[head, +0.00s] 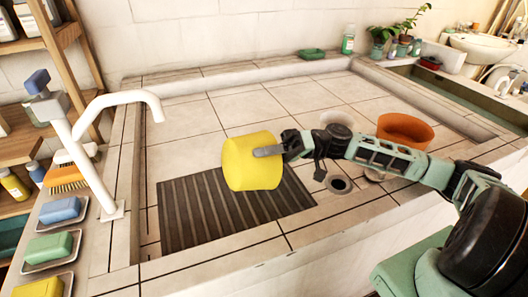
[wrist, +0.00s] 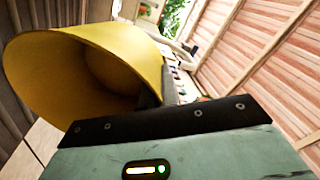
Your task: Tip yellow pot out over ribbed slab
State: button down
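The yellow pot (head: 248,166) is held by my gripper (head: 270,151) above the dark ribbed slab (head: 190,214). In the head view the pot hangs over the slab's right half and looks tilted onto its side. In the wrist view the pot (wrist: 125,50) shows its wide open mouth facing the lower left, with a shaded inside. No contents can be made out in it. My gripper is shut on the pot's wall; one finger shows on the outside in the head view. The slab's ribs also show at the left edge of the wrist view (wrist: 18,110).
A white tap (head: 92,150) stands left of the slab. An orange bowl (head: 405,131) and a drain hole (head: 340,184) lie to the right, near my arm. Soaps on dishes (head: 60,210) line the left ledge. The tiles behind the slab are clear.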

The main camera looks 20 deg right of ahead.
jog(key=shift+r, duration=0.1)
dwell(0.5)
jog(key=r+h+p, duration=0.1)
jog(key=p, duration=0.2)
jog(key=shift+r+h, duration=0.15)
jog(key=shift+h, duration=0.15)
jog(key=r+h+p, duration=0.1)
jog(key=h+p, duration=0.1)
jog(key=p, duration=0.1)
jog(key=shift+p, duration=0.4)
jog(key=h+p, duration=0.1)
jog(key=p, duration=0.1)
jog(key=r+h+p, duration=0.1)
jog(key=shift+n+p, duration=0.3)
jog(key=shift+p, duration=0.05)
jog(key=shift+f+h+p, duration=0.15)
jog(key=shift+h+p, duration=0.35)
jog(key=shift+h, duration=0.2)
